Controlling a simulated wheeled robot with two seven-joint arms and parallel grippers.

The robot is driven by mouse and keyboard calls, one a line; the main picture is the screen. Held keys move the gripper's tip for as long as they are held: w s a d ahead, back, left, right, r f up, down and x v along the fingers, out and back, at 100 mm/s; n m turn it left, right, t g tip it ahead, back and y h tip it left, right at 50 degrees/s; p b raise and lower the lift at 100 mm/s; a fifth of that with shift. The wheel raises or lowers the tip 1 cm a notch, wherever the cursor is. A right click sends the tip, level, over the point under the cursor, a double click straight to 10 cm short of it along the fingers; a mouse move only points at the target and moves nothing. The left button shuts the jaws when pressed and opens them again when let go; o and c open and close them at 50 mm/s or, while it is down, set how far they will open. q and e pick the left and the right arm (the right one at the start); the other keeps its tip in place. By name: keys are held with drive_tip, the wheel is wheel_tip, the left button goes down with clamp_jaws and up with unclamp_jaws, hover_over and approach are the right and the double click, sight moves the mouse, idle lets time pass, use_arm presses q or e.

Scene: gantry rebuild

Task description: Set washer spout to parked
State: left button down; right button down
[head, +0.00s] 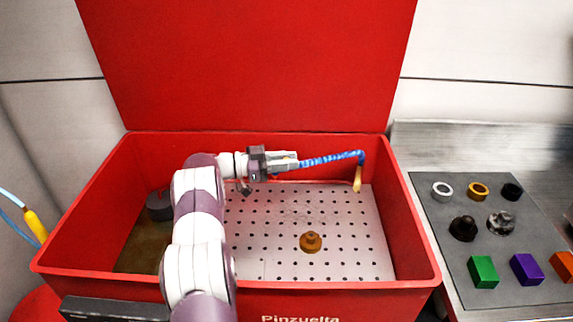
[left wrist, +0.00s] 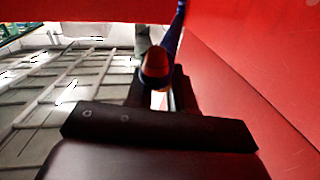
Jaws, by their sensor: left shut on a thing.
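The red parts washer (head: 410,225) stands open with its lid up. Its spout is a blue segmented hose (head: 330,160) that runs level across the rear of the basin and bends down at the right into a tan end piece (head: 357,180). My left gripper (head: 290,161) is shut on the spout at the hose's left end, above the perforated tray. In the left wrist view a red-orange rounded piece (left wrist: 155,65) sits between the dark fingers, with blue hose (left wrist: 176,35) behind it. My right gripper is not in view.
A brown knobbed part (head: 310,242) sits on the perforated tray (head: 350,255). A dark cylinder (head: 159,206) stands in the basin's left part. At right, a grey mat (head: 450,285) holds rings, dark parts and coloured blocks. The raised lid (head: 250,70) closes off the back.

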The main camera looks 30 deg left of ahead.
use_arm(q)
drive_tip(key=shift+w+a, duration=0.1)
drive_tip(key=shift+w, duration=0.05)
drive_tip(key=c, duration=1.1)
unclamp_jaws()
drive_tip(key=shift+o, duration=0.2)
drive_tip(key=v, duration=1.2)
drive_tip(key=shift+a+b, duration=0.25)
drive_tip(key=shift+b, duration=0.15)
